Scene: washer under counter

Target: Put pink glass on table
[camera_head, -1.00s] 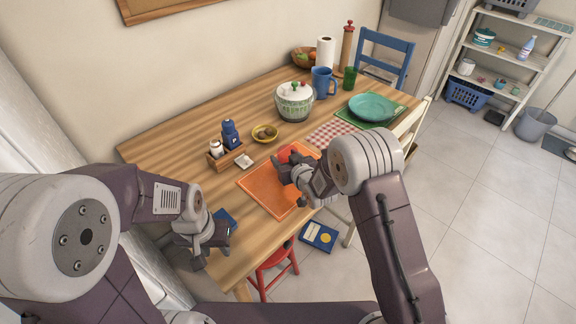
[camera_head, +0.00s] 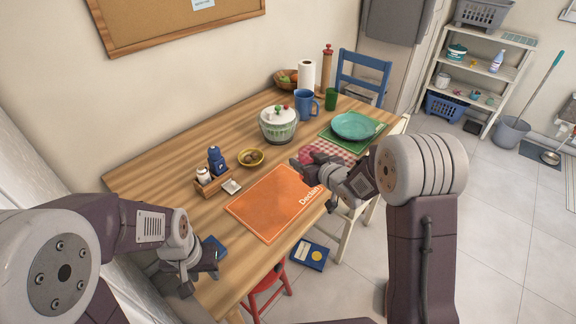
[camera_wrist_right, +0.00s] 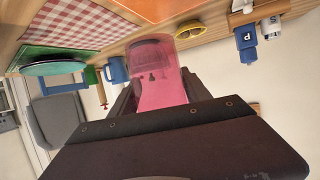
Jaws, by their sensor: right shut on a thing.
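The pink glass (camera_wrist_right: 160,78) is see-through and sits between the fingers of my right gripper (camera_wrist_right: 155,95) in the right wrist view. In the head view my right gripper (camera_head: 318,168) is shut on it over the right side of the table (camera_head: 150,185), close to the checked cloth. Only a small reddish-pink part of the glass (camera_head: 310,153) shows there. I cannot tell whether its base touches the table. My left gripper (camera_head: 200,274) is at the table's near left edge, its fingers apart and empty.
An orange cutting board (camera_head: 265,205) lies in front. The red-checked cloth (camera_head: 330,152), teal plate (camera_head: 355,126), lidded pot (camera_head: 278,125), blue mug (camera_head: 306,104), yellow bowl (camera_head: 250,158) and shaker caddy (camera_head: 212,182) stand around. Bare wood shows at the left.

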